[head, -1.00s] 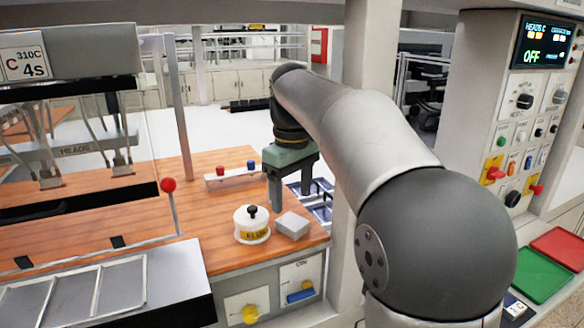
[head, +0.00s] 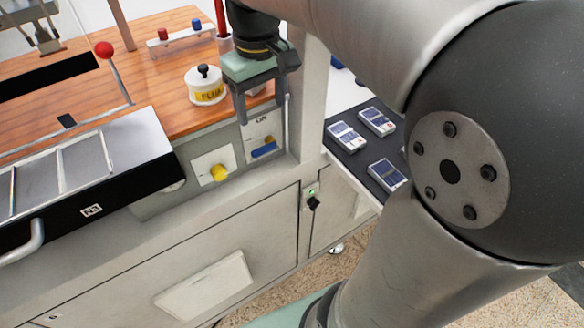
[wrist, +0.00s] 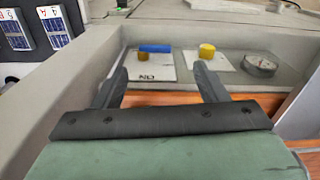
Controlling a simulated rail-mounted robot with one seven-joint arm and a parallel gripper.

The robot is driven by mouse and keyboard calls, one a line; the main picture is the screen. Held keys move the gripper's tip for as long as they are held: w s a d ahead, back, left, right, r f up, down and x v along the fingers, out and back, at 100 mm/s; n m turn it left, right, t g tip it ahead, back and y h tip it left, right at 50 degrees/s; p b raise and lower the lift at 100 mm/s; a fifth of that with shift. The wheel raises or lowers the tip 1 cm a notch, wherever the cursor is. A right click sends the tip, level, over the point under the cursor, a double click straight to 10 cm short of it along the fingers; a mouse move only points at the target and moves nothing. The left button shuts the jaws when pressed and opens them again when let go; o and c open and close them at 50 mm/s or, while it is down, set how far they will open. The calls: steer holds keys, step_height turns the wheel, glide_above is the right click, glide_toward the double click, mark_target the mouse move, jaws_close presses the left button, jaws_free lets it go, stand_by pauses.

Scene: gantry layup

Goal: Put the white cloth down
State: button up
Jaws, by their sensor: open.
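My gripper (head: 262,108) is open at the wooden bench's front right corner, in front of the panel with the blue handle. In the wrist view my gripper (wrist: 160,72) has its fingers spread with nothing between them. I cannot make out the white cloth clearly now. In the earlier head view a small pale folded pad, likely the cloth, lies on the bench right of the white pot. That spot is now mostly behind my gripper in the head view. The wrist view does not show the cloth.
The white pot (head: 206,88) with a black knob stands left of my gripper. A red-balled lever (head: 104,50) stands farther left. The blue handle (wrist: 155,48) and yellow knob (wrist: 207,50) are on the front panel. Several devices lie on a dark shelf (head: 352,160) at right.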

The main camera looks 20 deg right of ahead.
steer(key=s+f+m, duration=0.3)
steer(key=s+f, duration=1.1)
steer(key=shift+s+f, duration=0.15)
steer(key=shift+f, duration=0.15)
steer(key=o, duration=0.3)
steer(key=shift+o, duration=0.2)
